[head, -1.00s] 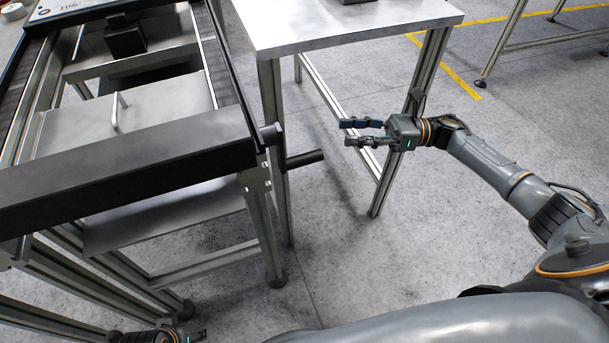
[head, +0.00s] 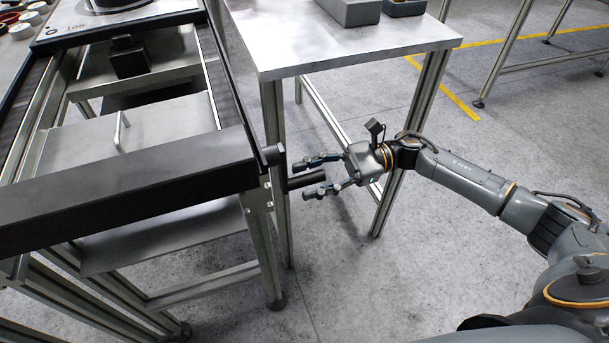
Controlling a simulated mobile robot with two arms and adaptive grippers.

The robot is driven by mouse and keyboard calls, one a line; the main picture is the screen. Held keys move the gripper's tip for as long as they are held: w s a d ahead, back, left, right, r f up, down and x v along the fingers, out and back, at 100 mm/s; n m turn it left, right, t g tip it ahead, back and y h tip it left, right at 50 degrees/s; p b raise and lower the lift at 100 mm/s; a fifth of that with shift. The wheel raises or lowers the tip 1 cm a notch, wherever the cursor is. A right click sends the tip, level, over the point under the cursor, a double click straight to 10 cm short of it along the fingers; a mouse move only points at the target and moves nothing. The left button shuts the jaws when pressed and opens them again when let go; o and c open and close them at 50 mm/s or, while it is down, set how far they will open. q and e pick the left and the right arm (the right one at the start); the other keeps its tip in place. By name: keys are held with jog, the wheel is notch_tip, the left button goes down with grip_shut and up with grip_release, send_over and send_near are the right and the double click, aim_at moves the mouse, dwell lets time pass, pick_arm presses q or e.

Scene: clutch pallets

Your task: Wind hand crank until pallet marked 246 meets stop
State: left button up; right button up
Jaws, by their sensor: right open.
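The hand crank's black handle (head: 307,179) sticks out to the right from the near right corner of the conveyor. Its hub (head: 273,155) is just above. My right gripper (head: 301,180) is open, with one finger above the handle and one below it; I cannot tell whether either touches. A light pallet (head: 60,32) sits at the far end of the conveyor, cut off by the picture's top edge. Its mark looks like 106, and no 246 shows. A black block (head: 129,57) stands between the rails. My left gripper is out of view.
A dark crossbeam (head: 120,190) closes the conveyor's near end. A metal table (head: 330,45) with grey bins (head: 350,10) stands behind the crank, its legs close to my right arm. The floor in front is clear.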

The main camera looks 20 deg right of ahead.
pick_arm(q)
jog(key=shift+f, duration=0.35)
pick_arm(e)
jog(key=shift+a, duration=0.8)
grip_shut()
jog(key=shift+s, duration=0.15)
